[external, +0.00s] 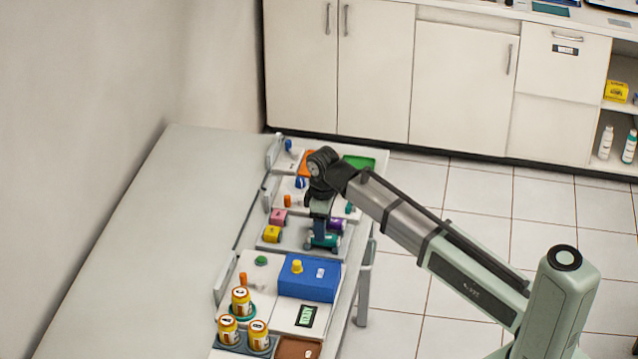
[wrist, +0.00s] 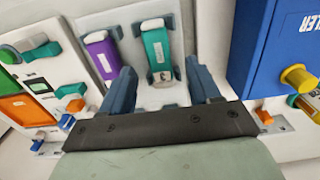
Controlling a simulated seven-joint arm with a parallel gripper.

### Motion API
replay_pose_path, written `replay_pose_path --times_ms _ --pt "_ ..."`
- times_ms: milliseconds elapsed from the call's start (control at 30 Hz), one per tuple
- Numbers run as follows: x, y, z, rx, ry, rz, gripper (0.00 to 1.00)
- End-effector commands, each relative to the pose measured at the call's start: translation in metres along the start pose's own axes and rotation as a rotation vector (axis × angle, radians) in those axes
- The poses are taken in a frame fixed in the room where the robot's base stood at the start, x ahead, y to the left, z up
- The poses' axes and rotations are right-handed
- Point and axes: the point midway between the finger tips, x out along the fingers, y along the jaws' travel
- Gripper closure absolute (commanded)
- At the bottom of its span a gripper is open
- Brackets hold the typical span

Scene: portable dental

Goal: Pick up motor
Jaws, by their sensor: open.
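Several small coloured cylindrical units, which look like motors, lie on a light grey tray (external: 292,243). A teal unit (external: 324,241) and a purple unit (external: 337,225) lie at its right side, and a pink unit (external: 279,217) and a yellow unit (external: 272,234) at its left. Which one the task means by motor cannot be told. My gripper (wrist: 160,78) is open and empty, pointing down over the tray. In the wrist view the teal unit (wrist: 157,52) shows between the two fingertips, and the purple unit (wrist: 100,58) just left of the left finger.
A blue box (external: 308,280) with a yellow knob (external: 297,266) stands close to the tray; in the wrist view the blue box (wrist: 262,52) is right of the fingers. Orange bottles (external: 241,299) stand at the near end. The table's left half (external: 185,210) is clear.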

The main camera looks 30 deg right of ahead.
Motion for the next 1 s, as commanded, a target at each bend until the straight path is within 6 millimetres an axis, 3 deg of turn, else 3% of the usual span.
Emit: replay_pose_path --times_ms 233,533,1000 --pt "0.030 0.000 0.002 0.000 -0.002 -0.001 0.38" --pt "0.033 0.001 0.002 0.000 0.000 0.000 0.39" --pt "0.033 0.001 0.002 0.000 0.000 0.000 0.84"
